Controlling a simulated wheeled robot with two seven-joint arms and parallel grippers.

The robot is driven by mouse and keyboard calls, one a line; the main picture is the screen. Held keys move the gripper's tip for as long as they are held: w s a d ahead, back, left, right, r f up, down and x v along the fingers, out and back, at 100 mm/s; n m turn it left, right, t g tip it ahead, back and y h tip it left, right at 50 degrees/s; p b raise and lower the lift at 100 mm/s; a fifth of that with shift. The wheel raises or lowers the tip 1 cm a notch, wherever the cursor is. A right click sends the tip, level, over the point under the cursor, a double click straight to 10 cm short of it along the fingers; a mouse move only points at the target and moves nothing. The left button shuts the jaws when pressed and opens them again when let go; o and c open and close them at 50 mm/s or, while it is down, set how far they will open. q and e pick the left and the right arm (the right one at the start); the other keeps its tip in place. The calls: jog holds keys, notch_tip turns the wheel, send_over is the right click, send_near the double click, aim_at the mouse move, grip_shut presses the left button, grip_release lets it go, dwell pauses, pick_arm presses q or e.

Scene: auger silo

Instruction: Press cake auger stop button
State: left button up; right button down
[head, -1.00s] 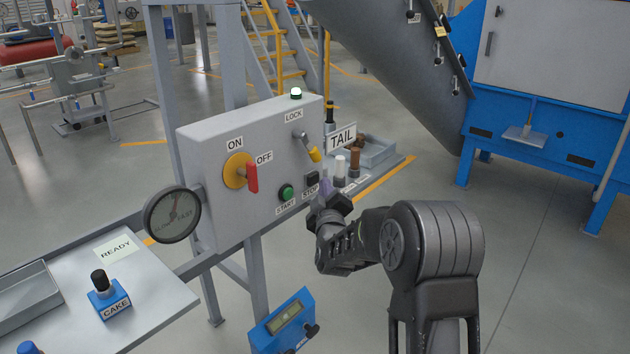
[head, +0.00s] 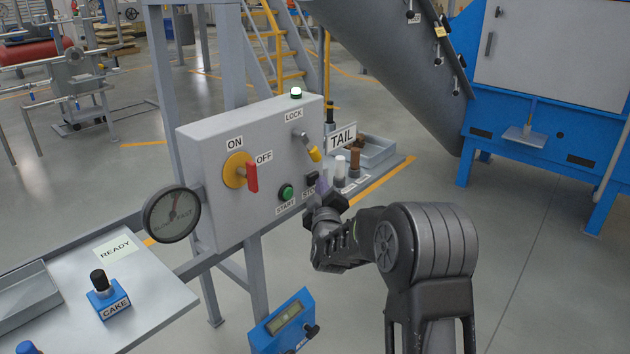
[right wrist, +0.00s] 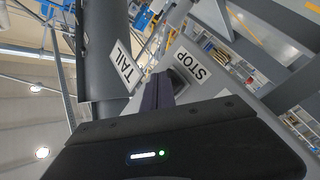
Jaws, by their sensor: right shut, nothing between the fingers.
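The grey control box (head: 215,150) carries a dark stop button (head: 312,178) at its lower right, with a STOP label partly covered by my right gripper (head: 322,186). The green START button (head: 286,192) is left of it. My right gripper is shut and empty, its purple fingertips close beside the stop button. In the right wrist view the shut fingers (right wrist: 157,92) point toward the dark button (right wrist: 178,82) beside the STOP label (right wrist: 194,66). I cannot tell whether they touch it. My left gripper is not in view.
The box also has a red and yellow ON/OFF switch (head: 246,172), a LOCK lever (head: 308,146) and a lamp (head: 296,93) on top. A round gauge (head: 172,216) sits at its left. A shelf with a TAIL sign (head: 342,137) and sample tubes (head: 354,163) lies just behind my gripper.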

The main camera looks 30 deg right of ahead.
jog(key=shift+w+a, duration=0.1)
jog(key=shift+w, duration=0.2)
dwell(0.5)
jog(key=shift+s+d, duration=0.25)
jog(key=shift+s, duration=0.6)
jog(key=s, duration=0.1)
jog(key=s+d+b, duration=0.1)
jog(key=s, duration=0.2)
jog(key=shift+s+d, duration=0.25)
jog(key=shift+s, duration=0.15)
dwell(0.7)
